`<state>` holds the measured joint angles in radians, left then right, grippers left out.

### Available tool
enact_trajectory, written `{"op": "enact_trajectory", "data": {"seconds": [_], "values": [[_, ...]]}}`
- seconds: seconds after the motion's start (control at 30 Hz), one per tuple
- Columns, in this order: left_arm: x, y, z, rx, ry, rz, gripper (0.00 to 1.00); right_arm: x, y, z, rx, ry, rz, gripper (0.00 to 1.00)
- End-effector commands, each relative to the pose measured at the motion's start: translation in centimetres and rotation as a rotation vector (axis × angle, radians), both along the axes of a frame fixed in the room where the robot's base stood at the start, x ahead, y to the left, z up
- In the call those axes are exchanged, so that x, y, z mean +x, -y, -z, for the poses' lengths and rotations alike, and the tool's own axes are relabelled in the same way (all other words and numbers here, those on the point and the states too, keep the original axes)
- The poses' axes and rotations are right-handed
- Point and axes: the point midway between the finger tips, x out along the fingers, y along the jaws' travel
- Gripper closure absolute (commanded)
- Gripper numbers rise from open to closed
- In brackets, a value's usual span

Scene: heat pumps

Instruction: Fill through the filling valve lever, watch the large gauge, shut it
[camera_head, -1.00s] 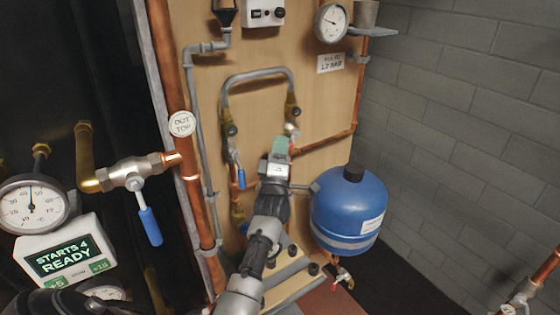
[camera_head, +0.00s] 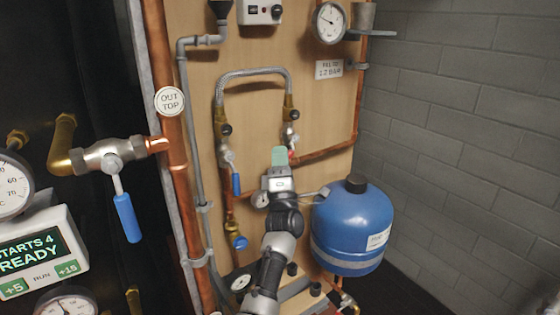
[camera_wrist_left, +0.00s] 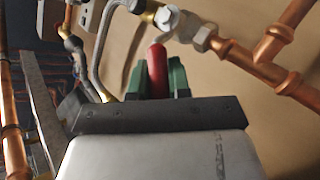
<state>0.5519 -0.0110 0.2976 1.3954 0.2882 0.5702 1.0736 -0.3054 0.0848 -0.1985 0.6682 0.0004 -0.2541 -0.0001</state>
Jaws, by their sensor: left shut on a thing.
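The filling valve (camera_head: 291,138) sits at the right end of the braided hose on the wooden board. Its red lever (camera_wrist_left: 157,72) stands between the green fingers of my left gripper (camera_wrist_left: 158,80) in the left wrist view. In the head view my left gripper (camera_head: 279,157) is in front of the valve and hides most of the lever. It is shut on the lever, which appears to hang down from the valve. The large gauge (camera_head: 330,22), white-faced, is at the top right of the board; its reading is too small to tell. My right gripper is not in view.
A label (camera_head: 328,69) below the gauge reads fill to 1.2 bar. A blue vessel (camera_head: 350,230) stands right of my arm. A blue-handled valve (camera_head: 236,184) is to the left, and another blue lever (camera_head: 127,217) sits farther left. A grey block wall (camera_head: 470,120) is at right.

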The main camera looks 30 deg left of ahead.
Motion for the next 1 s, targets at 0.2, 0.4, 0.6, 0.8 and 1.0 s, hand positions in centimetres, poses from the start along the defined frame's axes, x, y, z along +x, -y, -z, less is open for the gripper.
{"op": "enact_trajectory", "data": {"seconds": [0.2,0.4,0.6,0.8,1.0], "values": [[0.05,0.07,0.21,-0.004,0.003,0.002,1.00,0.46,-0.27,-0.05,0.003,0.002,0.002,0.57],[0.04,0.07,0.20,-0.003,0.002,0.002,1.00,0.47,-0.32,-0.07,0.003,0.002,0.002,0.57],[0.05,0.07,0.18,-0.003,0.002,0.002,0.64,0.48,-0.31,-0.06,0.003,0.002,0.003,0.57],[0.02,0.04,0.09,-0.002,0.004,0.001,0.57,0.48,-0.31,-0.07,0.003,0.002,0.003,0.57],[-0.25,0.26,0.54,-0.002,0.004,0.001,0.57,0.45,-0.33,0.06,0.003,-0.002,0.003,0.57]]}}
